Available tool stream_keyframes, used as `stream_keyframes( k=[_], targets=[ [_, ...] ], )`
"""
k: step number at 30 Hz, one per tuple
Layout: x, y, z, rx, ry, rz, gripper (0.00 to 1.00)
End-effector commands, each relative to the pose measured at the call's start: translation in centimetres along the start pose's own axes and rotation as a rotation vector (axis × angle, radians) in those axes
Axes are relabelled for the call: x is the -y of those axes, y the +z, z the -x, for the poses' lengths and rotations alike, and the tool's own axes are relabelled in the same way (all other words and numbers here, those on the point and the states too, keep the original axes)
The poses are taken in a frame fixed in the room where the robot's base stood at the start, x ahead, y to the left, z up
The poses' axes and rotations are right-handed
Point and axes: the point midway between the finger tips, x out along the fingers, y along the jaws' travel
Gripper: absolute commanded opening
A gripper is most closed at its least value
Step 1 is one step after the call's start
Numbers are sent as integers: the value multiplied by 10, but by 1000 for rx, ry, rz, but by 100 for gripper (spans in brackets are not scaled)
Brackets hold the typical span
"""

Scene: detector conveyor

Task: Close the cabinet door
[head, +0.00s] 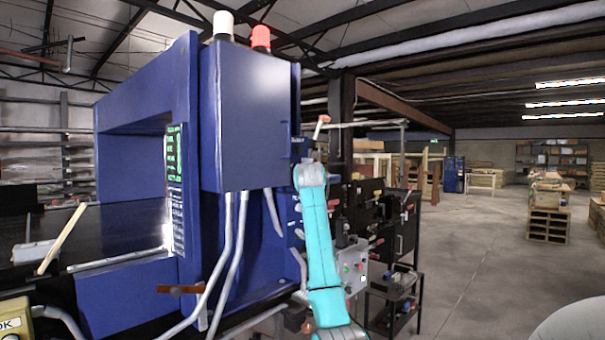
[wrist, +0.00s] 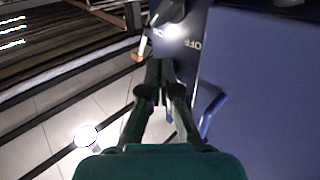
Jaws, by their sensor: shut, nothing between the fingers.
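The blue cabinet (head: 250,120) is a tall box on the side of the large blue detector machine. Its broad front looks flat, and I cannot tell from here whether the door is fully shut. In the wrist view a large plain blue surface (wrist: 265,85) fills the right side. My gripper (wrist: 161,68) is shut and empty, its fingers together near a blue panel (wrist: 190,40) lettered OFF, left of that surface. I cannot tell whether the fingertips touch it. In the head view my teal arm rises at the cabinet's right edge and the fingers are hidden.
A lever with an orange tip (wrist: 138,56) stands close to my fingertips; a lever also shows in the head view (head: 321,126). White and red lamps (head: 261,38) top the cabinet. Grey conduits (head: 228,255) hang below. A black cart (head: 392,295) stands right, with open floor beyond.

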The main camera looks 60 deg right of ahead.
Motion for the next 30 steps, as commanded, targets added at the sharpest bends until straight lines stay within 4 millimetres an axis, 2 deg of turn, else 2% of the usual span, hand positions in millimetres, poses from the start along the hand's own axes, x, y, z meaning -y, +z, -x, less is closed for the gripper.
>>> stream_keyframes(
  k=[15,22,28,30],
  targets=[
    [-54,1,54,0,0,0,0],
    [-61,2,62,2,-2,-1,0],
    [-61,2,62,3,-2,0,0],
    [-58,8,62,5,-6,0,0]
  ],
)
